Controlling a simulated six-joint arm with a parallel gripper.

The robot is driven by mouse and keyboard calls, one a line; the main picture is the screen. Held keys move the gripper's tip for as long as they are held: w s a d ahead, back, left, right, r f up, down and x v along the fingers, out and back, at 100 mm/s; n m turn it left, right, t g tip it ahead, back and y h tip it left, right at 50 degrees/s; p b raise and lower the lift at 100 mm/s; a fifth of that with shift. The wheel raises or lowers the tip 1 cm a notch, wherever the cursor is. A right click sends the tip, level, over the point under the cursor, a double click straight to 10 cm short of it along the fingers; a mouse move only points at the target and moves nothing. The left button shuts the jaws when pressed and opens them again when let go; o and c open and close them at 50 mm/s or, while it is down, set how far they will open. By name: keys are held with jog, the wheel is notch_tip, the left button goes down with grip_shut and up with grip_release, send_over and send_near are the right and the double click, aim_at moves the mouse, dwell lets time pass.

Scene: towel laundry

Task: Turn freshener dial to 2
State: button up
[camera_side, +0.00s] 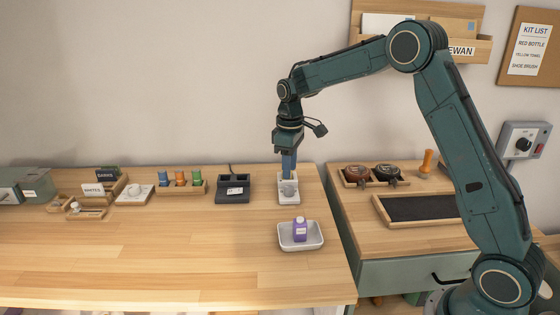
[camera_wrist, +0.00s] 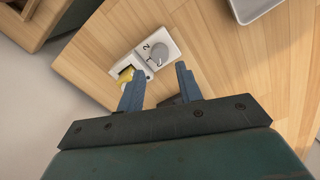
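A white freshener unit (camera_side: 289,199) stands on the wooden counter near its right end. In the wrist view its white plate (camera_wrist: 171,33) carries a round grey dial (camera_wrist: 159,53), with a printed 2 beside it and other small marks that I cannot read surely. The setting of the dial is not clear. A yellow part (camera_wrist: 126,74) shows in a slot of the unit. My gripper (camera_side: 289,174) points down over the unit; its blue fingers (camera_wrist: 157,74) are apart with nothing between them. In the side view they hide part of the unit, and contact cannot be told.
A gap separates the counter from the right-hand cabinet (camera_side: 400,273). The front left counter is clear.

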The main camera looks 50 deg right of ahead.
aim_at(289, 188)
jog(key=shift+f, duration=3.05)
jog(key=c, duration=0.7)
